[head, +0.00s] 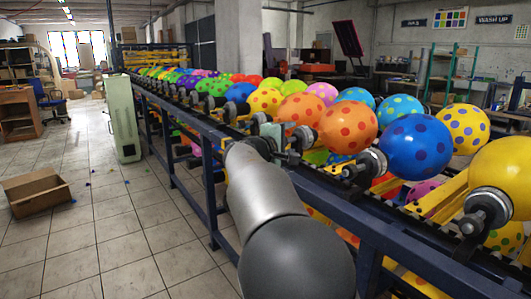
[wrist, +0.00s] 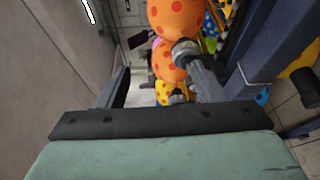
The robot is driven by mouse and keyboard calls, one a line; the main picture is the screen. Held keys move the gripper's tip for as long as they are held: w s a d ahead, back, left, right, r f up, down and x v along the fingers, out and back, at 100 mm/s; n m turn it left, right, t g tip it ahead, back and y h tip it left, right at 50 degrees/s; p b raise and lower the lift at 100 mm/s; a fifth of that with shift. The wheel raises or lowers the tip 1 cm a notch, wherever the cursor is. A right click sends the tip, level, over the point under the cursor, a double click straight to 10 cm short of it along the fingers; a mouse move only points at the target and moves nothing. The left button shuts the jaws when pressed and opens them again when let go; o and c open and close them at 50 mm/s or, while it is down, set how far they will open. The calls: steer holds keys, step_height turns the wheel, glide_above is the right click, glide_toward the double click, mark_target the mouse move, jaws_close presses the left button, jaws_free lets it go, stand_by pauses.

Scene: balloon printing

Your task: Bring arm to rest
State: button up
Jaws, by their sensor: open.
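My arm reaches from the bottom middle of the head view toward the balloon line. My gripper (head: 272,138) is at the line's near edge, close to the orange dotted balloons (head: 348,127), and it is small and partly hidden there. In the wrist view my gripper (wrist: 160,88) has its two dark fingers spread apart, with nothing held between them. An orange dotted balloon (wrist: 172,18) and its grey holder (wrist: 186,50) show beyond the fingers. The holder lies near the right finger; I cannot tell if they touch.
The dark blue line frame (head: 400,238) runs from the front right to the far left, carrying several balloons on holders. A pale green cabinet (head: 122,118) stands on the left. A cardboard box (head: 35,190) lies on the open tiled floor.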

steer(key=s+d+f+m+g+y+p, duration=0.35)
steer(key=s+d+m+g+p, duration=0.35)
steer(key=s+d+p, duration=0.55)
steer(key=s+a+m+g+y+p, duration=0.1)
steer(key=s+g+y+p, duration=0.1)
steer(key=s, duration=0.8)
steer(key=s+a+f+m+g+y+p, duration=0.1)
steer(key=s+p, duration=0.4)
steer(key=s, duration=0.6)
steer(key=s+a+m+g+y+p, duration=0.2)
steer(key=s+a+g+y+p, duration=0.1)
steer(key=s, duration=0.8)
steer(key=shift+s+f+g+p, duration=0.15)
steer(key=shift+f+g+p, duration=0.1)
steer(key=shift+g+p, duration=0.25)
steer(key=shift+a+y, duration=0.1)
steer(key=shift+y, duration=0.15)
